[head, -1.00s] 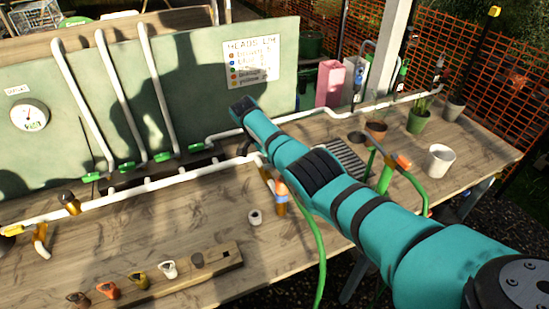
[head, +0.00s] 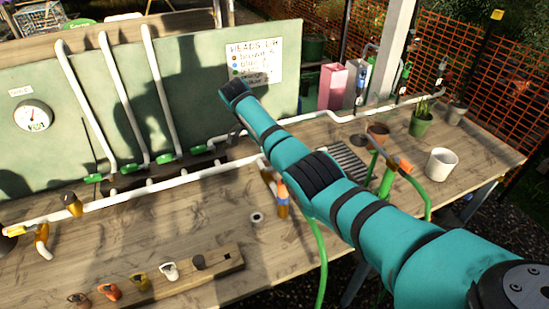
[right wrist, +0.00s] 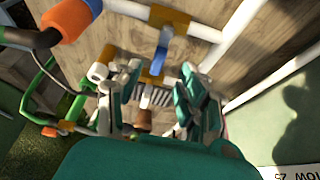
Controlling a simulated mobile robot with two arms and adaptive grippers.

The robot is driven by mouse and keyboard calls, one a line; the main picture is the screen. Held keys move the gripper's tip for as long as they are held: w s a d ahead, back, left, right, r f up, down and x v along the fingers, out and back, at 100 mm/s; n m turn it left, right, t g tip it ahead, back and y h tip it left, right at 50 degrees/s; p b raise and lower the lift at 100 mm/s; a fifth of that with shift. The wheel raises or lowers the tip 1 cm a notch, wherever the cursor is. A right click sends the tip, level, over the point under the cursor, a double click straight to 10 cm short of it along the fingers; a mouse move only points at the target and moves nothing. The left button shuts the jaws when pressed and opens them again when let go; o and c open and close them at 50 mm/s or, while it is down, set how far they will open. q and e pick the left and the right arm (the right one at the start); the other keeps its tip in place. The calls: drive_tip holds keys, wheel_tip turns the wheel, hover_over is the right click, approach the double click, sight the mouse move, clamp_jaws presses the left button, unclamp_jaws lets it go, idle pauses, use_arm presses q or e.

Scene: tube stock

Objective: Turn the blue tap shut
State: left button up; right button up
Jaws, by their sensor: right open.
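The blue tap (right wrist: 161,54) shows in the right wrist view as a blue lever on a yellow fitting (right wrist: 168,20) of a white pipe. The lever lies across the pipe's line. My right gripper (right wrist: 160,98) is open, with one finger on each side of the picture's middle. The lever lies beyond the gap between the fingertips, and I see no contact. In the head view my right arm reaches in from the right and hides its own gripper and the tap. My left gripper is in neither view.
An orange hose end with a blue band (right wrist: 72,18) is close by at the upper left of the wrist view. On the bench (head: 340,232) are a white pot (head: 441,164), a plant pot (head: 420,124) and a wooden block (head: 215,262) with several coloured handles. A green panel (head: 200,110) stands behind.

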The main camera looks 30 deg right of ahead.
drive_tip(key=shift+v, duration=2.7)
